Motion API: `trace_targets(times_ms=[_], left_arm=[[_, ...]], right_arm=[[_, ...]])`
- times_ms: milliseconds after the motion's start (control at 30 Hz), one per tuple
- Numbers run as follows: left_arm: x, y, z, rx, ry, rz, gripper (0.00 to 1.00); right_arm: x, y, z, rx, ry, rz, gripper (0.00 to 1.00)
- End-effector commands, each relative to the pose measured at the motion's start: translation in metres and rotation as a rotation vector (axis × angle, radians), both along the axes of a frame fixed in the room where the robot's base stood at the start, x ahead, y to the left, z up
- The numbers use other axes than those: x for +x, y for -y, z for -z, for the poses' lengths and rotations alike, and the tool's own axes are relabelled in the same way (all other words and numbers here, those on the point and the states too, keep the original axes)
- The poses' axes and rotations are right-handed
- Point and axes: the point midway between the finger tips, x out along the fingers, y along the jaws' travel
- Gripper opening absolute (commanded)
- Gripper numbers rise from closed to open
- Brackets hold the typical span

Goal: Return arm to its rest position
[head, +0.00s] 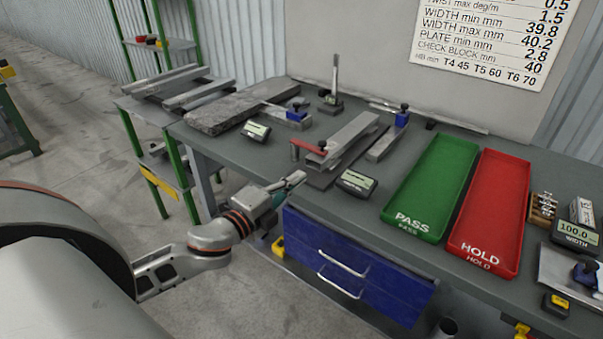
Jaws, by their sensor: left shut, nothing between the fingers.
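My left arm comes in from the left in the head view. Its gripper (292,181) is shut and empty, near the front edge of the grey inspection table (290,150). The fingers point right, toward a small display unit (357,183) on the table, and sit apart from it. My right gripper is not in view.
A grey metal profile (350,132) with a red-handled tool (308,146) lies behind the gripper. A green PASS tray (432,190) and a red HOLD tray (490,215) lie to the right. Blue drawers (350,270) hang below the tabletop. Open floor (235,305) lies at lower left.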

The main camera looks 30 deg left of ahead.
Motion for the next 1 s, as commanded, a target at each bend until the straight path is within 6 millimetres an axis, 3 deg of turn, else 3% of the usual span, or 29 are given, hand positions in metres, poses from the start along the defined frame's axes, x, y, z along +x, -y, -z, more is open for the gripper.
trace_targets(times_ms=[267,367,467,567,700,800,900,1000], left_arm=[[-0.006,0.001,0.000,0.000,0.000,0.000,0.00],[-0.008,0.002,0.011,-0.032,-0.024,-0.003,0.00],[-0.017,0.007,0.046,-0.137,-0.098,-0.014,0.00],[-0.035,0.018,0.101,-0.316,-0.217,-0.041,0.00],[-0.077,0.046,0.186,-0.620,-0.404,-0.105,0.00],[-0.111,0.072,0.236,-0.833,-0.520,-0.164,0.00],[-0.144,0.097,0.274,-1.019,-0.612,-0.227,0.00],[-0.169,0.117,0.299,-1.155,-0.675,-0.279,0.00]], right_arm=[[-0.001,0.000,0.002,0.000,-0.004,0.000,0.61],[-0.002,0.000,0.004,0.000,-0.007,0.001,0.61],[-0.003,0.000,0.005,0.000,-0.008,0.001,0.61],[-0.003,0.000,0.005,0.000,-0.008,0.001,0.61],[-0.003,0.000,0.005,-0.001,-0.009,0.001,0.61],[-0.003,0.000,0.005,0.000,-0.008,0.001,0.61],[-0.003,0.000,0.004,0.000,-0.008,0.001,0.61],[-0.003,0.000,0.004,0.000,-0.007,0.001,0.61]])
